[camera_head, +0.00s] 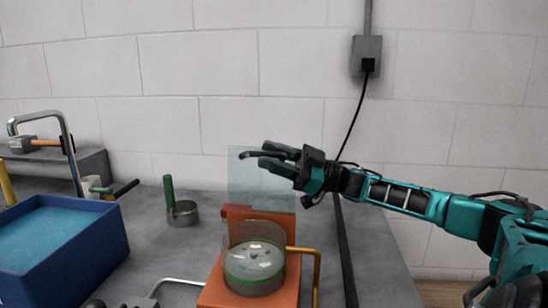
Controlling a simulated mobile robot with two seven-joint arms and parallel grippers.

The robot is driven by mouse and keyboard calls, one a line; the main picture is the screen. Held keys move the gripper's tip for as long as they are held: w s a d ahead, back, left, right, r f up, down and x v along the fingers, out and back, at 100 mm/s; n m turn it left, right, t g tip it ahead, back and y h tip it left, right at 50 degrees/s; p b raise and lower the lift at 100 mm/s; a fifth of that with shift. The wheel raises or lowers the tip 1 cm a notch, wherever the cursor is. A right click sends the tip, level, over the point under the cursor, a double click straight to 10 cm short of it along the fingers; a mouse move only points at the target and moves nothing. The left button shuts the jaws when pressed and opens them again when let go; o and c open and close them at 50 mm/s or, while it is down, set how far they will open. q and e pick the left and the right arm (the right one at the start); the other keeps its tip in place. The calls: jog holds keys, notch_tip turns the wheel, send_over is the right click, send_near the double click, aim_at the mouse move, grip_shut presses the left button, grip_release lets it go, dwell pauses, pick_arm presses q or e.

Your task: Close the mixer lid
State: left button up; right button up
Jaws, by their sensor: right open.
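The mixer has an orange body (268,223) and a clear round bowl (254,272) holding several pale pieces. Its lid (240,190) looks like a clear bluish pane, standing raised behind the bowl. My right gripper (264,160) is open, reaching in from the right with its fingers pointing left. The fingers overlap the upper part of the pane in the picture. I cannot tell whether they touch it or are in front of it. No left gripper can be made out.
A blue bin (105,245) stands at left, with a metal faucet (68,140) behind it. A grey cylinder with a green handle (182,214) stands on the bench. A yellow bent bar (317,270) is beside the mixer. A black cable (352,120) hangs from a wall box (366,55).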

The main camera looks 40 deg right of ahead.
grip_shut()
dwell(0.3)
dwell(0.3)
